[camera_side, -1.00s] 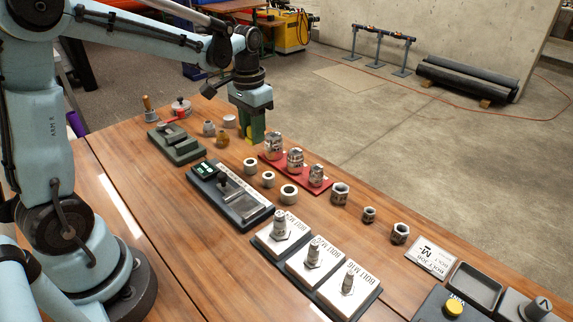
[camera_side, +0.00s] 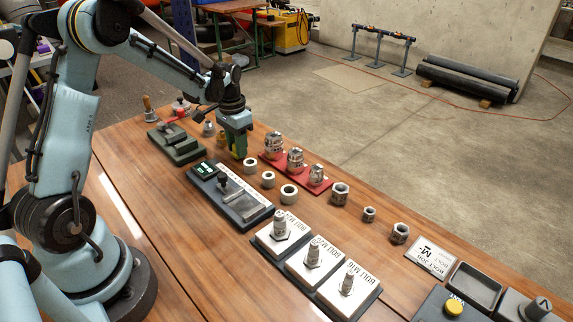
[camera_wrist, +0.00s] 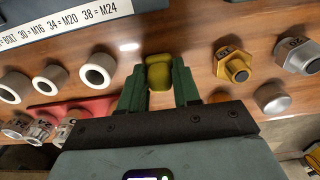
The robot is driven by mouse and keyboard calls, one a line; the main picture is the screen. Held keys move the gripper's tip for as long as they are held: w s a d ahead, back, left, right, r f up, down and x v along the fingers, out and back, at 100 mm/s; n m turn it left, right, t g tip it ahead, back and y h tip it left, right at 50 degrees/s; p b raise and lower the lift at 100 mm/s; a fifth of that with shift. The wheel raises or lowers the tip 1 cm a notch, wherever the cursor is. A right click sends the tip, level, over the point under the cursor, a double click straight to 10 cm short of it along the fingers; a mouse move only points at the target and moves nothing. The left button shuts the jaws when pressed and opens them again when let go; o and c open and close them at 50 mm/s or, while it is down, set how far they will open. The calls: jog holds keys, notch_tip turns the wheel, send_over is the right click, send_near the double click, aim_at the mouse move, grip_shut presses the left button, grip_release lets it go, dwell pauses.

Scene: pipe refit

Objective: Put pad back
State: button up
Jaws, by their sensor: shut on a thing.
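My gripper (camera_side: 239,152) has green fingers, which also show in the wrist view (camera_wrist: 158,80). It is shut on a rounded olive-yellow pad (camera_wrist: 158,72), which sits between both fingertips. In the side view the fingers point down at the wooden bench, left of the red plate and behind the white rings. I cannot tell whether the pad touches the bench.
The red plate (camera_side: 282,167) holds several steel fittings. White rings (camera_side: 268,180) stand in front of it. A gauge tray (camera_side: 245,205) lies nearer, and a dark stepped block (camera_side: 180,152) is to the left. A brass hex piece (camera_wrist: 235,65) and a steel one (camera_wrist: 298,56) stand nearby.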

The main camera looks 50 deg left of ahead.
jog(key=shift+f, duration=0.15)
jog(key=o, duration=1)
notch_tip(320, 180, up, 12)
jog(key=s+d+t, duration=0.2)
jog(key=s+d, duration=0.2)
jog(key=d, duration=0.2)
jog(key=s+d+t, duration=0.2)
jog(key=s+d, duration=0.1)
jog(key=d, duration=0.2)
jog(key=s+d+r+t, duration=0.1)
jog(key=s+d+t, duration=0.2)
jog(key=d, duration=0.3)
jog(key=shift+s+d, duration=0.3)
jog(key=shift+s, duration=0.5)
